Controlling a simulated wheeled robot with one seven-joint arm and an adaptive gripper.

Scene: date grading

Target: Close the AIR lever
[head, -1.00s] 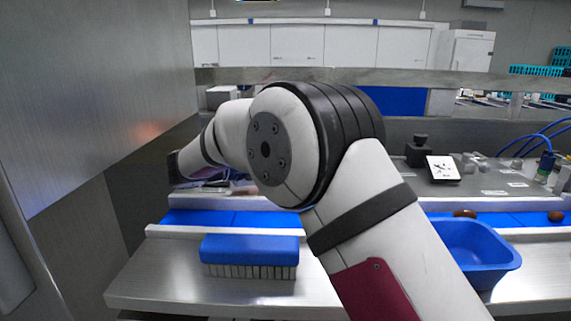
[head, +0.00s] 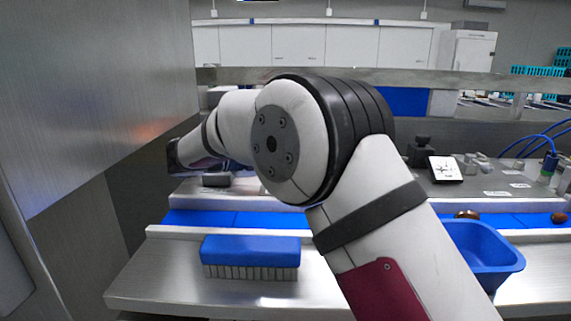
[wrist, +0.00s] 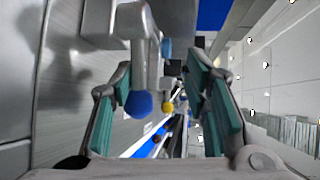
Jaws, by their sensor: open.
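In the wrist view a grey metal lever ends in a round blue knob (wrist: 139,103), with a smaller yellow knob (wrist: 167,107) beyond it to the right. No AIR label is readable, so I cannot tell which knob belongs to the AIR lever. My gripper (wrist: 163,125) is open, its two teal-padded fingers standing left and right of both knobs in the picture. The blue knob appears nearer the left finger; I cannot tell whether they touch. In the head view my arm hides the levers and the fingers.
A blue-topped brush (head: 250,257) lies on the metal bench (head: 150,285). A blue bin (head: 482,250) stands at the right, near dates (head: 467,214) on the blue belt (head: 285,221). A tall metal panel (head: 95,90) rises close on the left.

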